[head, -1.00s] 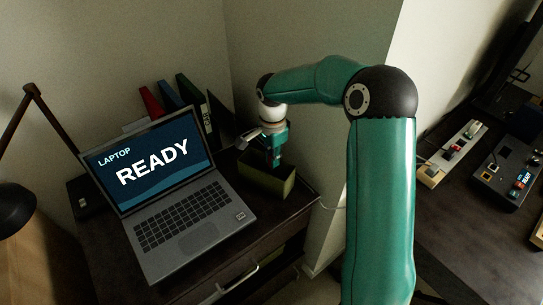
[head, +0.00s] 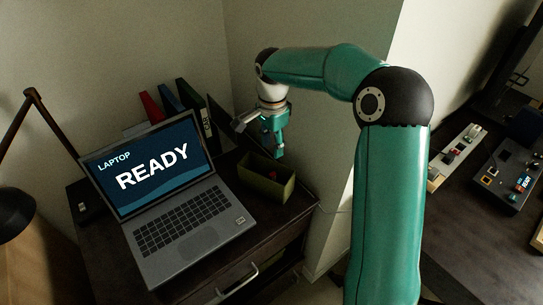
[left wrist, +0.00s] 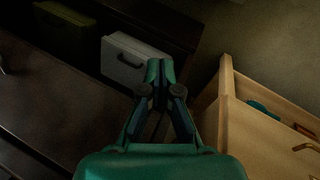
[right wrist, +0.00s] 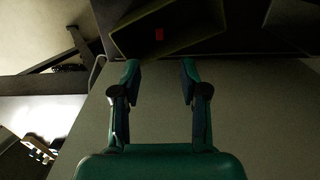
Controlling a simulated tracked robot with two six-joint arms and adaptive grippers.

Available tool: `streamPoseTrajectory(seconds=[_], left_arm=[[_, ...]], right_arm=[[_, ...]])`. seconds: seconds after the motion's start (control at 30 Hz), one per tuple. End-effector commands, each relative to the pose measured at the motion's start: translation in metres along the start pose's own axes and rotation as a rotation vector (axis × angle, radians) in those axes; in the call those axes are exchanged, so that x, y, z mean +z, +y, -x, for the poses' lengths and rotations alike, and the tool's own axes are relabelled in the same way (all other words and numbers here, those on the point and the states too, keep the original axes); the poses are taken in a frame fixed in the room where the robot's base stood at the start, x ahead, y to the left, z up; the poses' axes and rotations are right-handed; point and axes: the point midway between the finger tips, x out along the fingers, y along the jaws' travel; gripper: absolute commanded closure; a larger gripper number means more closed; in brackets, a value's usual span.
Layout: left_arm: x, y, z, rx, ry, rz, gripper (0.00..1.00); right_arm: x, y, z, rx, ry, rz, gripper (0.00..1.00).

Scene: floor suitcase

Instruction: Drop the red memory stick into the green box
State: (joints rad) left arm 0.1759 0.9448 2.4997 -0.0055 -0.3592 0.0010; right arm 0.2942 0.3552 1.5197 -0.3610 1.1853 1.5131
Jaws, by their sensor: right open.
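The red memory stick (head: 273,174) lies inside the green box (head: 256,185) on the desk, to the right of the laptop. In the right wrist view the red stick (right wrist: 159,35) lies on the bottom of the green box (right wrist: 124,40). My right gripper (head: 277,152) is above the box, apart from it. It also shows in the right wrist view (right wrist: 160,72), with its fingers spread and nothing between them. My left gripper (left wrist: 160,68) shows only in its own wrist view, with its fingertips together and nothing visible between them.
The open laptop (head: 180,220) stands left of the box, with several binders (head: 190,110) behind. A lamp (head: 20,210) is at far left. In the left wrist view, a pale case (left wrist: 125,62) and a wooden drawer (left wrist: 245,115) flank the gripper.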

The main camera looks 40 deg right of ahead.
Motion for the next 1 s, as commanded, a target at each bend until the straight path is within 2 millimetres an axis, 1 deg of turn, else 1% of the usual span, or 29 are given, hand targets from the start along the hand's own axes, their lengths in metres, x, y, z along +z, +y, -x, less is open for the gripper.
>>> streamPoseTrajectory(seconds=[0.03,0.1,0.2,0.3,0.5,1.0], left_arm=[[0.0,0.0,0.0,0.0,0.0,0.0,1.0],[0.0,0.0,0.0,0.0,0.0,0.0,1.0],[0.0,0.0,0.0,0.0,0.0,0.0,1.0],[0.0,0.0,0.0,0.0,0.0,0.0,1.0],[0.0,0.0,0.0,0.0,0.0,0.0,1.0],[0.0,0.0,-0.001,0.0,0.0,0.0,1.0]], right_arm=[[0.0,-0.001,0.011,-0.004,0.001,0.0,0.56],[0.0,-0.001,0.023,-0.004,0.0,0.001,0.56],[0.0,-0.001,0.037,-0.003,0.001,0.002,0.56],[0.0,-0.001,0.046,-0.002,0.001,0.001,0.56],[0.0,0.0,0.051,0.001,0.0,0.001,0.56],[0.001,-0.001,0.05,0.001,0.0,0.002,0.56]])
